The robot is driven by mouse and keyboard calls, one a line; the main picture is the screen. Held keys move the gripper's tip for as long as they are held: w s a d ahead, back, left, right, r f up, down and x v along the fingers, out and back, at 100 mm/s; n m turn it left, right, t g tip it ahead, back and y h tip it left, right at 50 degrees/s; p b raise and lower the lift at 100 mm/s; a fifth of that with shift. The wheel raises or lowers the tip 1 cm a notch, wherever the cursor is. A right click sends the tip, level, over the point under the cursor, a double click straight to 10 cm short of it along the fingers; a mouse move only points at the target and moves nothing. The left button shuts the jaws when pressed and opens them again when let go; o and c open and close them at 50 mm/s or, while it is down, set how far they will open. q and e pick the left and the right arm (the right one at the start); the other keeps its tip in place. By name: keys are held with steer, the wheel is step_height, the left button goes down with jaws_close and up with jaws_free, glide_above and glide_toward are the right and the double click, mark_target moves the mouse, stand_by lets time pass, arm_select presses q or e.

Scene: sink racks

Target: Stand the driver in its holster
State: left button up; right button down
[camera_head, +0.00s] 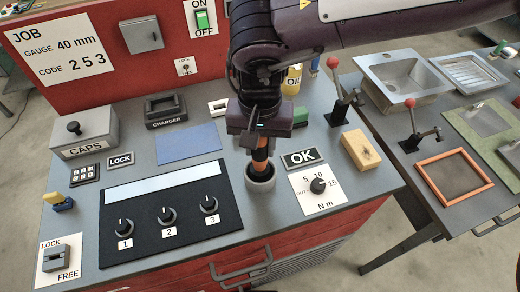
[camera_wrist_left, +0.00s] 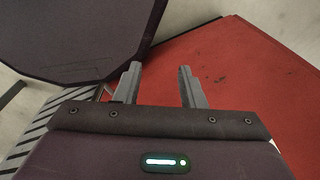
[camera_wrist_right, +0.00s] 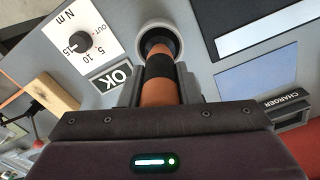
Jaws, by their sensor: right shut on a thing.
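The driver has an orange and black handle and is upright in the head view (camera_head: 260,158); its orange and black body also shows in the right wrist view (camera_wrist_right: 159,70). My right gripper (camera_head: 259,138) is shut on the driver. The holster is a round grey cup (camera_head: 260,184) on the bench top, directly below the driver. The driver's lower end is inside the holster's mouth (camera_wrist_right: 159,34); how deep it sits is hidden. My left gripper (camera_wrist_left: 160,85) is open and empty in the left wrist view, over a red surface, away from the holster.
A dark panel with three knobs (camera_head: 168,212) lies left of the holster. The OK label (camera_head: 299,157) and the N m dial (camera_head: 318,186) lie to its right. Behind are a blue mat (camera_head: 189,143), a charger (camera_head: 166,111) and a red-knobbed lever (camera_head: 340,100). A wooden block (camera_head: 360,149) stands at right.

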mark_target(260, 154)
step_height(260, 154, down, 3)
steer(key=shift+w+r, duration=0.1)
steer(key=shift+r, duration=0.05)
steer(key=shift+f, duration=0.2)
steer(key=c, duration=1.1)
jaws_free()
steer(key=shift+o, duration=0.2)
steer(key=shift+r, duration=0.15)
step_height(260, 154, up, 12)
steer(key=shift+r+b, duration=0.1)
steer(key=shift+b, duration=0.35)
